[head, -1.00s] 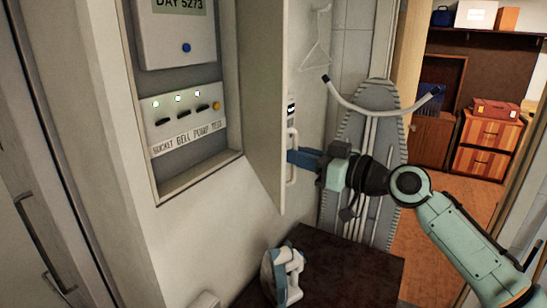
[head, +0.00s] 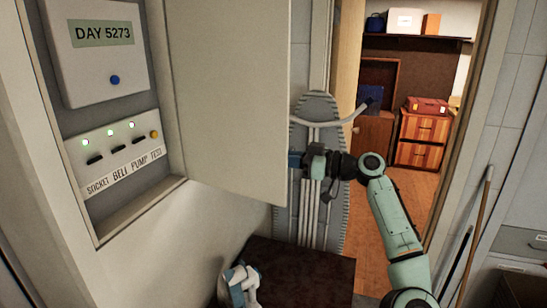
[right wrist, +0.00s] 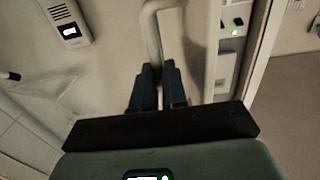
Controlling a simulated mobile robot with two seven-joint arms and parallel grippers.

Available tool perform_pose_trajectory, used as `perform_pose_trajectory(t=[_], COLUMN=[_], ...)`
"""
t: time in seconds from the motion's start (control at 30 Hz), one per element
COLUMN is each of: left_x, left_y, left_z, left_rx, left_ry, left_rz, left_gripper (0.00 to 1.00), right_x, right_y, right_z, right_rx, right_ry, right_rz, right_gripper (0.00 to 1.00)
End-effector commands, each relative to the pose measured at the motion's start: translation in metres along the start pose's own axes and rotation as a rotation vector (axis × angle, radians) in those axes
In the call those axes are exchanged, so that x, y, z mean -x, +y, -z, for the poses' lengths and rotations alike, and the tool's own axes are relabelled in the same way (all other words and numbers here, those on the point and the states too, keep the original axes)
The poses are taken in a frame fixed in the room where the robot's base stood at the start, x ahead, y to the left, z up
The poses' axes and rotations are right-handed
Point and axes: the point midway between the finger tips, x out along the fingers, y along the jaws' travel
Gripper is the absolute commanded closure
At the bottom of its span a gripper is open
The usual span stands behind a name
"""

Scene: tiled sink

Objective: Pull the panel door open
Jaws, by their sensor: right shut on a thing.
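The pale panel door (head: 232,95) stands open at the right side of a recessed wall box (head: 105,105), with its broad inner face toward the head camera. My right gripper (head: 294,160) is at the door's far edge, its fingertips partly hidden behind it. In the right wrist view, the white bar handle (right wrist: 150,35) runs down to the two dark blue fingers (right wrist: 158,82), which are shut on it. The handle is hidden by the door in the head view. My left gripper is in neither view.
A dark table (head: 305,275) with a white and blue iron (head: 240,284) stands below the door. An ironing board (head: 318,215) leans behind my right gripper. A doorway to a room with a wooden drawer cabinet (head: 422,138) lies to the right.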

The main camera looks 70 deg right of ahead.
Motion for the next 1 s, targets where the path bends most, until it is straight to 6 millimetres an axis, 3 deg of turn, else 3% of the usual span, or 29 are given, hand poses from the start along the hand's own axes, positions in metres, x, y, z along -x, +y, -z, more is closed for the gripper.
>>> perform_pose_trajectory(t=[0.63, 0.7, 0.73, 1.0], left_x=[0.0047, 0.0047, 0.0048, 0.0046], left_y=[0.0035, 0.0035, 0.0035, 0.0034], left_z=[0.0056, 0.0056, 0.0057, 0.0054], left_rx=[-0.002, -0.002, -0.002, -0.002], left_ry=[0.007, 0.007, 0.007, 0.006], left_rz=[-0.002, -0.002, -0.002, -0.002], left_gripper=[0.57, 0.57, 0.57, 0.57], right_x=[0.0011, 0.0012, 0.0013, 0.0034], right_y=[0.005, 0.005, 0.0051, 0.0065], right_z=[0.0011, 0.0011, 0.0011, 0.0002], right_rx=[-0.001, 0.0, 0.0, 0.0], right_ry=[0.001, 0.0, 0.0, 0.0], right_rz=[0.03, 0.029, 0.029, 0.025], right_gripper=[1.0, 0.68, 0.62, 0.62])
